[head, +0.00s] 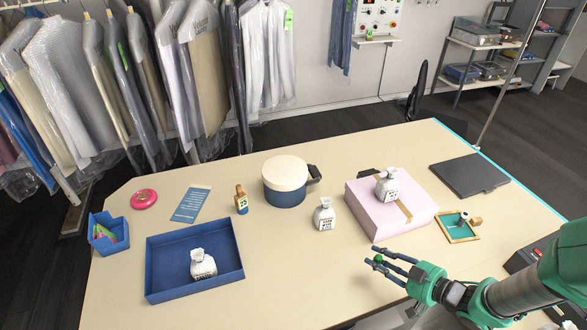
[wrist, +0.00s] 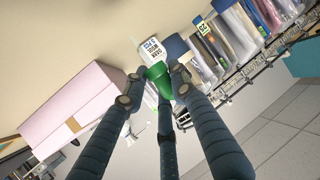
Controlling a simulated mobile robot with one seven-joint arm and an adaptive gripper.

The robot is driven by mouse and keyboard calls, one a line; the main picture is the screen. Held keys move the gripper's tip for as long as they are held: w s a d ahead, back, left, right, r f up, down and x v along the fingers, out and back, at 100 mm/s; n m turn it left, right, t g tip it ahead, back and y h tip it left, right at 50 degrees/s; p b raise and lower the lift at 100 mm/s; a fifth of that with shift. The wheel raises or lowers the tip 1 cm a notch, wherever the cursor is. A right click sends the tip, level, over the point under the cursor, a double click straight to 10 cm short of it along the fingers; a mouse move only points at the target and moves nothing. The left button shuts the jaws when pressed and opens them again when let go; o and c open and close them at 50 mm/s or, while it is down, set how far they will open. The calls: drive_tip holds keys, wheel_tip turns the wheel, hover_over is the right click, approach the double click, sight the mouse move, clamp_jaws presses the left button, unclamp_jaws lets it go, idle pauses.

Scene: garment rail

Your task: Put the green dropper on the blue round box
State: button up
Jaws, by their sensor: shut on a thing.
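My gripper (head: 374,257) is shut on the green dropper (wrist: 158,76), above the front right of the table. In the head view only a small green part of the dropper (head: 378,258) shows between the fingers. In the wrist view the fingers close around it and hide part of it. The blue round box (head: 285,194) has a cream lid and stands upright at the back middle of the table, to the left of and beyond my gripper. The lid's top is bare. The dropper is well apart from the box.
The table's front middle is clear.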

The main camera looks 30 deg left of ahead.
drive_tip(key=w+a+r+t+p, duration=0.1)
drive_tip(key=w+a+r, duration=0.2)
drive_tip(key=w+a, duration=0.3)
drive_tip(key=w+a+r+p, duration=0.2)
drive_tip(key=w+a+r, duration=0.15)
drive_tip(key=a, duration=0.35)
drive_tip(key=w+a+r+p, duration=0.1)
drive_tip(key=w+a+r, duration=0.1)
drive_tip(key=a, duration=0.7)
drive_tip(key=w+a+r+m+h+p, duration=0.1)
drive_tip(key=a+r, duration=0.3)
drive_tip(key=a, duration=0.5)
drive_tip(key=shift+w+t, duration=0.4)
drive_tip(key=shift+w, duration=0.1)
hover_over(293, 167)
drive_tip(key=f, duration=0.1)
drive_tip(key=shift+w+a+f+p, duration=0.1)
drive_tip(key=shift+f+p, duration=0.1)
drive_tip(key=shift+p, duration=0.2)
drive_tip(key=shift+f, duration=0.15)
drive_tip(key=shift+f, duration=1.65)
drive_tip(key=shift+f, duration=0.15)
